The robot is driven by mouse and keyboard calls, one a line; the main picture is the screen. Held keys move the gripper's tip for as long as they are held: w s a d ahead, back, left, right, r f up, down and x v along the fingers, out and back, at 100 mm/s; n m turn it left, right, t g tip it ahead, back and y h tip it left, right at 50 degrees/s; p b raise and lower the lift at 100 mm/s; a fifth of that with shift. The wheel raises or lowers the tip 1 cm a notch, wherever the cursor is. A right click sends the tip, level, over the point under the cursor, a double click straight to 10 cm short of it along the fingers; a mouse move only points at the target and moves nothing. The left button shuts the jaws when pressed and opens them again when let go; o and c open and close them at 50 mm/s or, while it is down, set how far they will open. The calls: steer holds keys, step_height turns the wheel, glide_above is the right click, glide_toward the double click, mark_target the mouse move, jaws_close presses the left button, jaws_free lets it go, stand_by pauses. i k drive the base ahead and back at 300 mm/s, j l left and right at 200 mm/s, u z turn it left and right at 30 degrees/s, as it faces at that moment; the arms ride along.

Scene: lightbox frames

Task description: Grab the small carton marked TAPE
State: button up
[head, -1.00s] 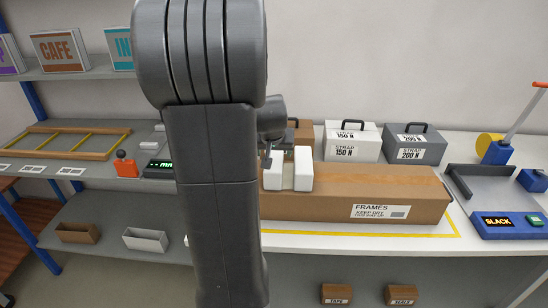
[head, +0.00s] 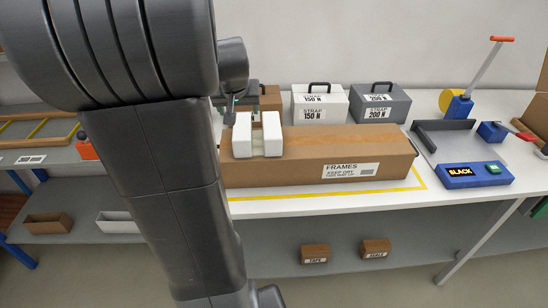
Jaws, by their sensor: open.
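The small carton marked TAPE (head: 314,253) is a brown box on the grey shelf under the white table, left of a similar carton marked SEALS (head: 376,248). My gripper (head: 257,136) has two white fingers with a gap between them. It is open and shows in front of the long FRAMES carton (head: 330,160) on the table top, well above the TAPE carton in the picture. Nothing shows between the fingers. My arm covers the left part of the table.
A white STRAP case (head: 319,104) and a grey STRAP case (head: 378,102) stand behind the FRAMES carton. A tray device marked SLACK (head: 474,175) is at right. The table's front edge overhangs the lower shelf (head: 345,225). The shelf around the two small cartons is clear.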

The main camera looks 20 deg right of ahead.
mark_target(313, 253)
steer(key=k+j, duration=0.2)
steer(key=k, duration=0.25)
steer(key=k+j, duration=0.2)
steer(key=k, duration=0.3)
